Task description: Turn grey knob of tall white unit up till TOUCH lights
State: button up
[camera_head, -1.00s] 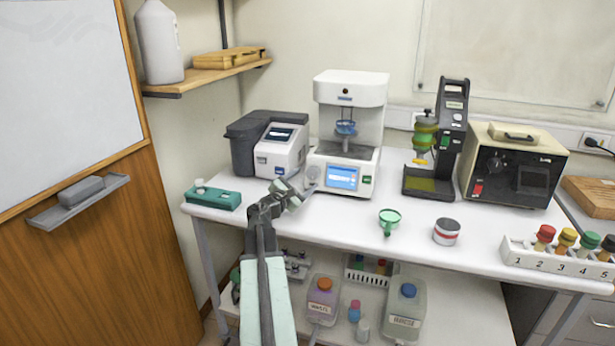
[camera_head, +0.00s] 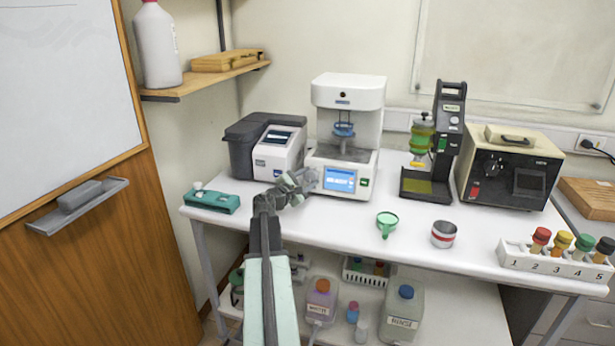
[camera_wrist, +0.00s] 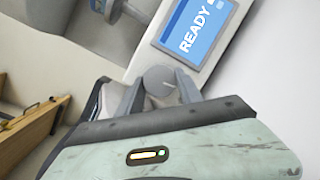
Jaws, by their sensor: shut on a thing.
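The tall white unit (camera_head: 349,93) stands at the back of the bench, with a blue display on its base. In the wrist view the display (camera_wrist: 195,28) reads READY. The grey knob (camera_wrist: 158,79) sits beside the display, with a pale mark on its face. My gripper (camera_wrist: 160,88) is shut on the knob, one finger on each side of it. In the head view my gripper (camera_head: 304,181) reaches the unit's lower left front corner and largely covers the knob there.
A grey and white analyser (camera_head: 277,150) stands close on the left, with a teal block (camera_head: 212,201) before it. A green funnel (camera_head: 386,223) and a small tin (camera_head: 443,234) lie front right. A black stand with a green vessel (camera_head: 424,140) is on the right.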

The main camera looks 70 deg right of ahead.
jog(key=shift+m, duration=0.4)
jog(key=o, duration=1.4)
jog(key=shift+c, duration=0.2)
jog(key=shift+a, duration=0.1)
jog(key=v, duration=0.7)
jog(key=shift+w+a+r, duration=0.1)
jog(key=shift+a+r, duration=0.05)
jog(key=shift+a, duration=0.15)
